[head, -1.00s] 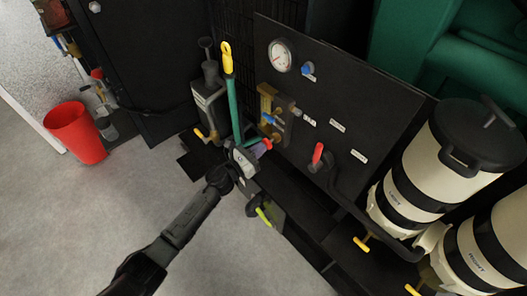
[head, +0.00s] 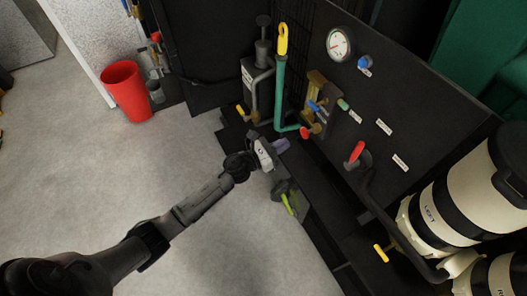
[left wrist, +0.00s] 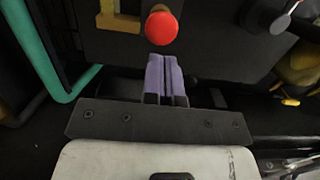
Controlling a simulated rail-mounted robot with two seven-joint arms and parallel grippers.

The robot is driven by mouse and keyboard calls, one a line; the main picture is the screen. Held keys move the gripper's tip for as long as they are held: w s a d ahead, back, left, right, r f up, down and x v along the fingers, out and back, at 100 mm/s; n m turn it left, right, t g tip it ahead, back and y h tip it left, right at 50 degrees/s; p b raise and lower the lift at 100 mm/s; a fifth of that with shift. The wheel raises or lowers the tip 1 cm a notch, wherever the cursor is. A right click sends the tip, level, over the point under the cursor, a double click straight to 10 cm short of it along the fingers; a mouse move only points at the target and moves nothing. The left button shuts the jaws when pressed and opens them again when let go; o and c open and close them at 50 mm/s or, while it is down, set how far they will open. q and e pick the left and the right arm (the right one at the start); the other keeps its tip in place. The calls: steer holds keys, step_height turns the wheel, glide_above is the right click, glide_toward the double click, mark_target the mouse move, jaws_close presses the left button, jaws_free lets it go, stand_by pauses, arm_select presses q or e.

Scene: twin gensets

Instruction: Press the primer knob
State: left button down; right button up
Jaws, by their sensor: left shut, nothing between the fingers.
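A red round knob (head: 305,132) sits at the low end of the brass valve block on the black panel; I cannot read a label marking it as the primer knob. It is large in the left wrist view (left wrist: 161,28), just beyond my fingertips. My left gripper (head: 284,144) has purple fingers pressed together and empty, pointing toward that knob, with a small apparent gap. The fingers also show in the left wrist view (left wrist: 164,62). My right gripper is not in view.
A teal pipe with yellow handle (head: 280,85) stands left of the knob. The black panel carries a gauge (head: 339,43), a blue knob (head: 365,62) and a red lever (head: 356,151). Cream canisters (head: 437,213) stand right.

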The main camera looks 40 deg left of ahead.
arm_select(q)
steer(key=v, duration=0.6)
steer(key=shift+s+a, duration=0.2)
steer(key=shift+s, duration=0.2)
steer(key=shift+f, duration=0.1)
stand_by(0.6)
stand_by(0.4)
